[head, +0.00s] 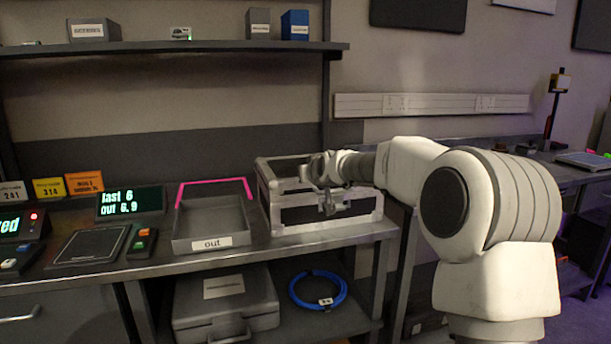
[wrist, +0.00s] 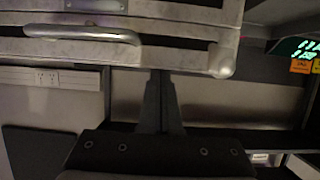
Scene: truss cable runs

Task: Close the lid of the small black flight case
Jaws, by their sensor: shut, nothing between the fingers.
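The small black flight case (head: 300,215) stands on the bench, with bright metal edges and corners. My arm reaches across it from the right and hides part of its top and front. I cannot tell clearly how its lid stands. In the wrist view the metal-edged case (wrist: 185,32) fills the top of the picture, with a silver handle (wrist: 82,34) on it. My gripper (head: 328,208) is at the case's front side in the head view. It is shut and empty; its fingers (wrist: 160,78) show close together near the case edge in the wrist view.
A display (head: 130,202) and a scale (head: 90,245) are farther left. A grey case (head: 225,300) and a blue cable coil (head: 318,290) lie on the lower shelf.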

